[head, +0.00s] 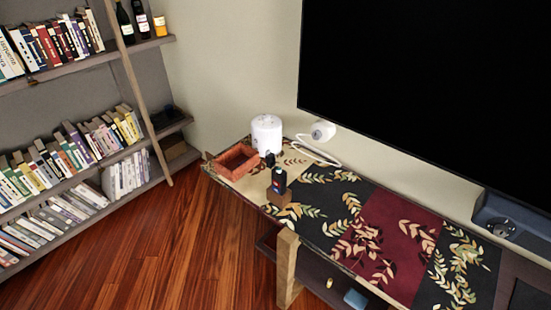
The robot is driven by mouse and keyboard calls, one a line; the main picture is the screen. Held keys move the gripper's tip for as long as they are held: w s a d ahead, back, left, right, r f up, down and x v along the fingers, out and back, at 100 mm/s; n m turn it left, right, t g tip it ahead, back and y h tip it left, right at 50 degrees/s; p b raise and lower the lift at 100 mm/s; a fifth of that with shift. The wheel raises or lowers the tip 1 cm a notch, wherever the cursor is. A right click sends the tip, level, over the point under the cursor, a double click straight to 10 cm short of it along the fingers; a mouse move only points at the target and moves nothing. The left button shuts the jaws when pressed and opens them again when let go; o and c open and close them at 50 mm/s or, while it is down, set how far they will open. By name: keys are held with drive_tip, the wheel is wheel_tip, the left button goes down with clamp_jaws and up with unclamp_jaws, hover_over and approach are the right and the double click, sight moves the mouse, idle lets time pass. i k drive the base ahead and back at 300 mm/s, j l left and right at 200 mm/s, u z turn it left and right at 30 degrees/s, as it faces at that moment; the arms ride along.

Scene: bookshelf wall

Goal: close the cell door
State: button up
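A low console (365,225) with a leaf-patterned top runs along the wall under a large black screen. A pale wooden upright (288,268) stands at its front, and dark open space shows on both sides of it. I cannot tell whether this upright is a leg or an open door edge. No cell door can be made out with certainty. A small brass-coloured piece (329,283) shows below the top, and I cannot tell whether it is a knob. My gripper is not in view.
A reddish tray (235,162), a white canister (267,135) and a dark device on a wooden block (283,199) stand on the console's left end. A blue item (355,299) lies below. A bookshelf (85,65) fills the left. The wooden floor (165,255) between is clear.

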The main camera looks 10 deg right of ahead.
sight(270, 157)
drive_tip(key=i+u, duration=0.25)
drive_tip(key=i, duration=0.25)
drive_tip(key=i+u, duration=0.3)
drive_tip(key=i, duration=0.25)
